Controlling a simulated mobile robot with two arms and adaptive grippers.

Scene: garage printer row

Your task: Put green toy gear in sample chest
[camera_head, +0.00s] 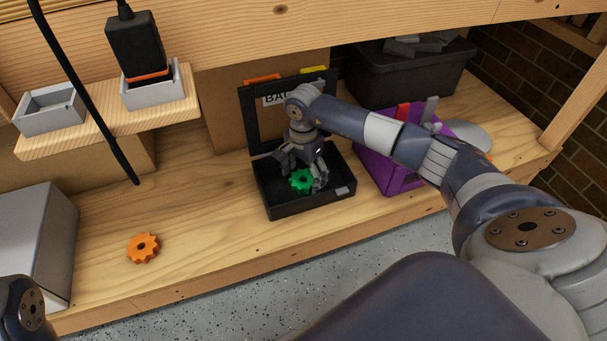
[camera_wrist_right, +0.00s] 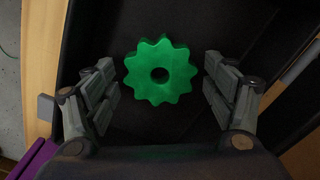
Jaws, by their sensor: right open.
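The green toy gear (camera_head: 301,181) is inside the black open sample chest (camera_head: 310,208), whose lid stands up at the back. In the right wrist view the green gear (camera_wrist_right: 158,74) lies flat between the two fingers, with a gap on each side. My right gripper (camera_head: 304,180) is open, reaching down into the chest around the gear without visibly touching it. In the right wrist view my gripper (camera_wrist_right: 160,90) shows both fingers spread. The chest's dark interior (camera_wrist_right: 150,125) surrounds the gear. My left gripper is not in view; only a piece of my left arm shows at lower left.
An orange gear (camera_head: 143,248) lies on the wooden bench (camera_head: 205,225) to the left. A purple bin (camera_head: 377,172) stands close to the chest's right side. A black bin (camera_head: 410,75) is behind it. A grey box (camera_head: 32,240) stands at far left. The bench between orange gear and chest is clear.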

